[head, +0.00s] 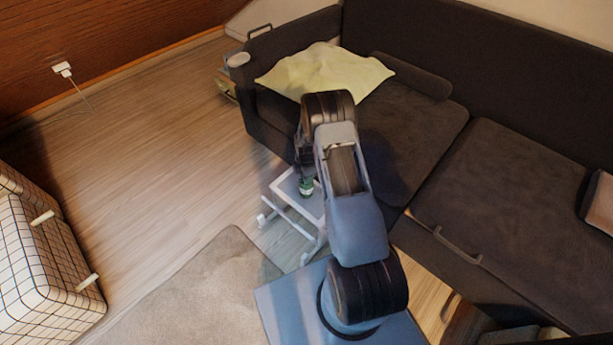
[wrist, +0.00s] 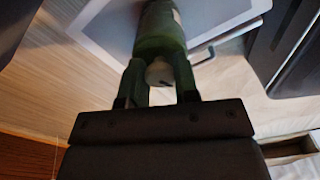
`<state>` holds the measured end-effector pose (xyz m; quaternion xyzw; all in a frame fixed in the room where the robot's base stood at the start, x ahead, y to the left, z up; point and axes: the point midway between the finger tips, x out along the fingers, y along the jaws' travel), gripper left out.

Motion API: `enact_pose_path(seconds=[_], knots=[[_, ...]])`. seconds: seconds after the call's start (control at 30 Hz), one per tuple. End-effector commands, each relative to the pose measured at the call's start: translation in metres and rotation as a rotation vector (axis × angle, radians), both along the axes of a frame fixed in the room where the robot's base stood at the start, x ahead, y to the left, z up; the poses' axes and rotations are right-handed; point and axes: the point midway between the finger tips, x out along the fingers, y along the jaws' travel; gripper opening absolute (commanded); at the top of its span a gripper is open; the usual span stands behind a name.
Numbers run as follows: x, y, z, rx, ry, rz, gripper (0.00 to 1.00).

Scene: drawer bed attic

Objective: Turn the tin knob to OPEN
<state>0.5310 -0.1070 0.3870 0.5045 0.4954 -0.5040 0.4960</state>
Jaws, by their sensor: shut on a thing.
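The tin is a dark green cylinder (wrist: 160,25) at the top of the wrist view, with a pale label patch on its side. Its knob (wrist: 160,73) is a small light grey round piece on the end facing my gripper, with a dark mark on it. My gripper (wrist: 157,67) has one finger on each side of the knob and is shut on it. In the head view the green tin (head: 307,187) stands on a small white side table (head: 285,185), under my arm. The words on the tin cannot be read.
A dark sofa (head: 400,130) with a pale yellow cushion (head: 325,70) stands behind the side table. White-grid padded furniture (head: 35,255) is at the left, and a beige rug (head: 205,285) lies in front. The wooden floor at the left is clear.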

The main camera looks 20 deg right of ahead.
Motion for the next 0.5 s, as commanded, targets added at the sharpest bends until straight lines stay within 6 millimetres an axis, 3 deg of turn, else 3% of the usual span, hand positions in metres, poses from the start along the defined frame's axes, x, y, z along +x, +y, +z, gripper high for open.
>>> enact_pose_path(seconds=[0.5], knots=[[-0.0009,0.0004,-0.0022,0.001,0.002,-0.435,0.14]])
